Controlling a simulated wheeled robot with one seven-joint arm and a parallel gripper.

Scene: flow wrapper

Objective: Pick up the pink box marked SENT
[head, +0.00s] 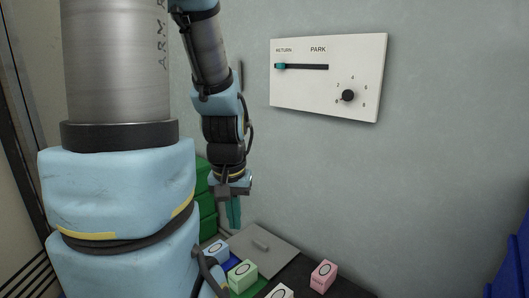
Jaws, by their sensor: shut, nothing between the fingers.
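A pink box (323,275) stands on the dark surface at the bottom, right of centre. It has a dark oval mark on its pale top; I cannot read any word on it. My gripper (234,213) hangs with its teal fingers pointing down, up and to the left of the pink box and apart from it. The fingers are shut and empty.
A green box (243,274), a light blue box (216,250) and a white box (281,292) stand nearby. A grey plate (275,246) with a handle lies behind them. Green bins (206,205) are at left. A wall panel (350,100) has a slider and knob.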

